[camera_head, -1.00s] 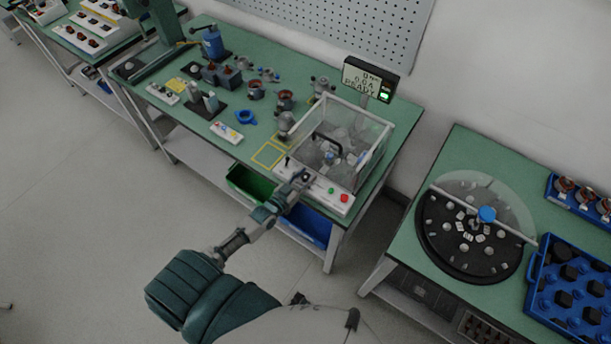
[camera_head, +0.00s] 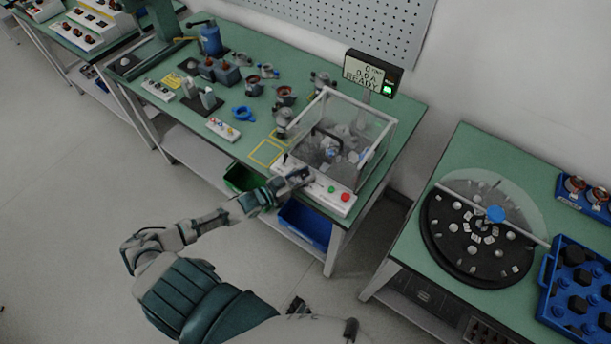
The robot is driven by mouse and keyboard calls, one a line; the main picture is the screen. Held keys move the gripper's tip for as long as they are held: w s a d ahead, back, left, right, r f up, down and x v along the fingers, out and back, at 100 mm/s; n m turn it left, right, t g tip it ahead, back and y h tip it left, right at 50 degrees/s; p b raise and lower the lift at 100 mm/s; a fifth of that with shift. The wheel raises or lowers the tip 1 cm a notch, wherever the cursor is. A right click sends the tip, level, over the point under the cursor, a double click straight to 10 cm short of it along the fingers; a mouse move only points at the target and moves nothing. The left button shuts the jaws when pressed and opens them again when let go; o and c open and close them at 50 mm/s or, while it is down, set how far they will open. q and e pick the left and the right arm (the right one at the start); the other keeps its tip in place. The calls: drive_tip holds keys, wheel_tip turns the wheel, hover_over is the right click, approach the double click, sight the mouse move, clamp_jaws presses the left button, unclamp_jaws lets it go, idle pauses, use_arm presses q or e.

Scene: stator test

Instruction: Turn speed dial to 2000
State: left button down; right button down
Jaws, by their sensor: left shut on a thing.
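The white control panel (camera_head: 324,189) runs along the front of a clear test box (camera_head: 343,138) on the green bench. A green button (camera_head: 331,188) and a red button (camera_head: 345,197) sit on its right part. My left gripper (camera_head: 299,177) is at the panel's left-middle part, shut on what looks like the speed dial. The gripper hides the dial, so its setting cannot be read. A display (camera_head: 371,73) behind the box shows 0, 0.0 A and READY, with a green light. My right gripper is not in view.
A small button box (camera_head: 223,129) and a blue ring (camera_head: 243,114) lie left of the panel. A round black turntable (camera_head: 450,240) stands on the right table.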

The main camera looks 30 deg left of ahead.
use_arm(q)
drive_tip(key=shift+r, duration=0.1)
drive_tip(key=c, duration=0.8)
unclamp_jaws()
drive_tip(key=shift+a, duration=0.1)
drive_tip(key=v, duration=1.2)
drive_tip(key=shift+f, duration=0.2)
